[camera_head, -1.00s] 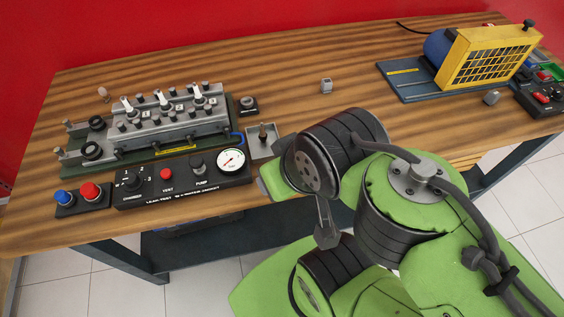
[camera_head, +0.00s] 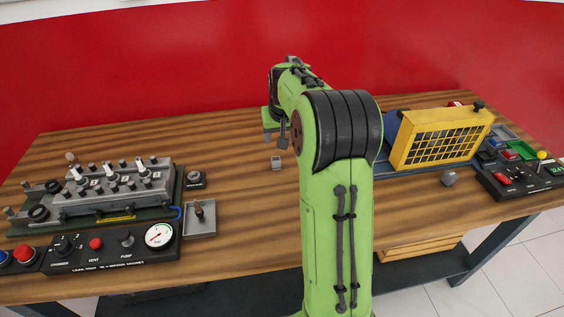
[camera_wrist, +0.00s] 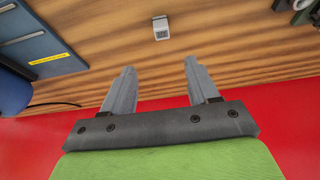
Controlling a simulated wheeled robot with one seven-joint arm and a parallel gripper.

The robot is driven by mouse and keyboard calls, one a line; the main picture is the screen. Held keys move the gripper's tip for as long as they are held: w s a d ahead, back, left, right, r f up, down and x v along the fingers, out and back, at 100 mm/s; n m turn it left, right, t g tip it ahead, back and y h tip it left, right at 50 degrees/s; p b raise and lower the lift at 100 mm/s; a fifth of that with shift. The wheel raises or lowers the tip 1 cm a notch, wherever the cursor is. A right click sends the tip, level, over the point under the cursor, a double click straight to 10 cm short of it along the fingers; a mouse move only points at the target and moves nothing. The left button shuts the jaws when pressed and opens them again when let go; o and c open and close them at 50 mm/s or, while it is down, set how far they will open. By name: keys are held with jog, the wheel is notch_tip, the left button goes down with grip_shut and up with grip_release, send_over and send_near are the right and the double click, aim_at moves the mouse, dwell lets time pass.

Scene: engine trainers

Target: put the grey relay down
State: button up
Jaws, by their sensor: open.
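The grey relay (camera_head: 276,163) is a small grey block standing on the wooden table, in the middle of the bare stretch. It also shows in the wrist view (camera_wrist: 161,27) with dark marks on one face. My gripper (camera_wrist: 159,65) is open, with nothing between its two grey fingers. In the wrist view the relay lies beyond the fingertips, apart from them, roughly in line with the gap. In the head view my gripper (camera_head: 280,137) is just behind the relay in the picture, partly hidden by my arm.
An engine head trainer (camera_head: 110,195) with a control box (camera_head: 110,247) and a small metal tray (camera_head: 199,229) stands at left. A yellow guard (camera_head: 440,137) stands at right, with another grey piece (camera_head: 449,178) before it. A red wall (camera_head: 180,70) rises behind the table.

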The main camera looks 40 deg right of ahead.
aim_at(276, 159)
jog(key=b+x, duration=0.1)
jog(key=x, duration=0.4)
jog(key=b+x, duration=0.1)
jog(key=x, duration=0.4)
jog(key=b+x, duration=0.1)
jog(key=x, duration=0.4)
jog(key=shift+s+a, duration=0.1)
jog(key=shift+a, duration=0.15)
jog(key=shift+c, duration=0.2)
